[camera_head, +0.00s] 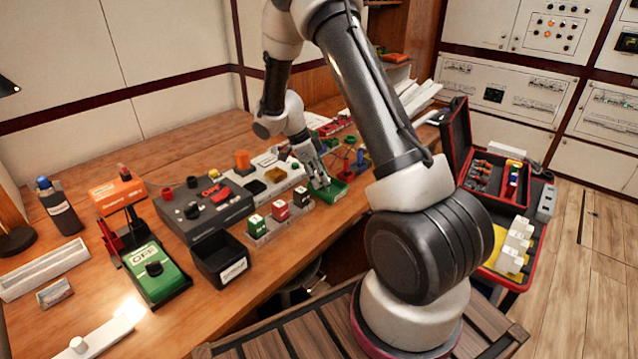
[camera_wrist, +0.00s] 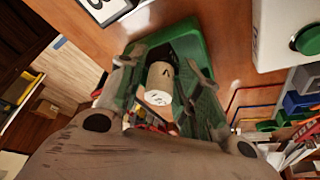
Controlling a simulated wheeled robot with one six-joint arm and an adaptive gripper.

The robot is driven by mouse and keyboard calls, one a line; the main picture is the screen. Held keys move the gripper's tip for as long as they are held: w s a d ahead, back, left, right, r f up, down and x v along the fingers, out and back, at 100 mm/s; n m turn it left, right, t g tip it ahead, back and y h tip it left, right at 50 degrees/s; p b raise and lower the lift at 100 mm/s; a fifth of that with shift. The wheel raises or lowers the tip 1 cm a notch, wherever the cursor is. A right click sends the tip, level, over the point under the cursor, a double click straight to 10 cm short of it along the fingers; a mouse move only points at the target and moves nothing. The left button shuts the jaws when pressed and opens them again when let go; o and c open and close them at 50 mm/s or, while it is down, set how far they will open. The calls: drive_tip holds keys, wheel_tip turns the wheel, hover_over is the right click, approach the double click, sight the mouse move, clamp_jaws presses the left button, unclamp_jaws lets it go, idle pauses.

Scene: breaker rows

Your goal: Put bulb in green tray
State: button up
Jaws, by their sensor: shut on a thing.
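My gripper (camera_wrist: 162,75) is shut on the bulb (camera_wrist: 159,84), a pale cylinder with small dark marks, seen between the two fingers in the wrist view. The green tray (camera_wrist: 191,38) lies directly beyond the fingers and the bulb. In the head view my gripper (camera_head: 318,179) is low over the green tray (camera_head: 337,195) near the table's front edge. The bulb is too small or hidden to make out there. I cannot tell whether the bulb touches the tray floor.
Several labelled blocks in a grey rack (camera_head: 282,222) stand left of the tray. A black bin (camera_head: 219,262) and a green-faced device (camera_head: 154,270) are farther left. An open red case (camera_head: 490,165) stands at the right. Bare tabletop shows at the front.

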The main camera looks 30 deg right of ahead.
drive_tip(key=shift+s+f, duration=0.15)
drive_tip(key=shift+f, duration=0.5)
drive_tip(key=shift+s+f, duration=0.15)
drive_tip(key=shift+f, duration=0.5)
clamp_jaws()
drive_tip(key=o, duration=1)
unclamp_jaws()
drive_tip(key=shift+w+f, duration=0.15)
drive_tip(key=shift+w, duration=0.1)
